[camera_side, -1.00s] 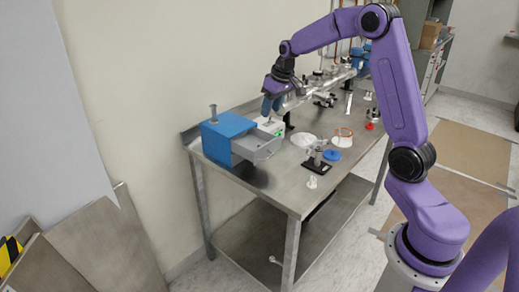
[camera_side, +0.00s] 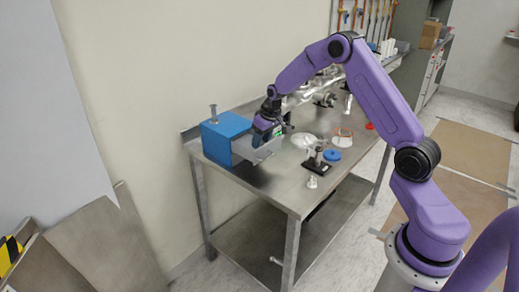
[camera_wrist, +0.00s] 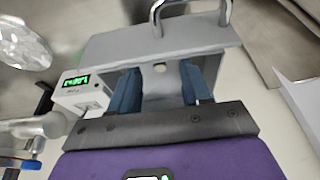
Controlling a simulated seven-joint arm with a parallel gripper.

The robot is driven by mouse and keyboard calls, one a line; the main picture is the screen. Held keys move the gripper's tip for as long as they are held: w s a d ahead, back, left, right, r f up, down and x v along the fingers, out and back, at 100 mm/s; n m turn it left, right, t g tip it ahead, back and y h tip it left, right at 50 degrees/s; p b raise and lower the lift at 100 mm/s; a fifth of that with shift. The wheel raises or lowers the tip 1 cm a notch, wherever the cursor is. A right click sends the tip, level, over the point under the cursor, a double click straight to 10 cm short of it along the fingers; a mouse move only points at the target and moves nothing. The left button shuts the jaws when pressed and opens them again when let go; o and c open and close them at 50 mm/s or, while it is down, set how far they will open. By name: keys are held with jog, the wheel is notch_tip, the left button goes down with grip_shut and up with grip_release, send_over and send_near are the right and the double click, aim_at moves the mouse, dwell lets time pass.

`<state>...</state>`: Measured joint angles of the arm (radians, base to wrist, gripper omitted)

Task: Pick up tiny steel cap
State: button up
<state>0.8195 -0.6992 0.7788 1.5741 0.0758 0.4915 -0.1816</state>
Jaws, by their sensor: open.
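A small pale spot, possibly the tiny steel cap (camera_wrist: 160,68), shows between my fingers in the wrist view, against the grey tray-like part (camera_wrist: 145,45). It is too small to identify for sure. My gripper (camera_wrist: 160,82) has two blue fingers, which stand apart with a gap between them. In the side view my gripper (camera_side: 263,134) points down at the grey part in front of the blue box (camera_side: 226,138). The cap cannot be made out in the side view, where my gripper covers part of the grey part.
A small white device with a green display (camera_wrist: 76,82) stands left of my fingers in the wrist view. A black-based stand (camera_side: 316,162), a blue disc (camera_side: 331,155) and a white dish (camera_side: 304,141) sit to the right on the steel table (camera_side: 285,190). The table's front is mostly clear.

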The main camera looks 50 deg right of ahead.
jog(key=shift+x, duration=1.1)
grip_shut()
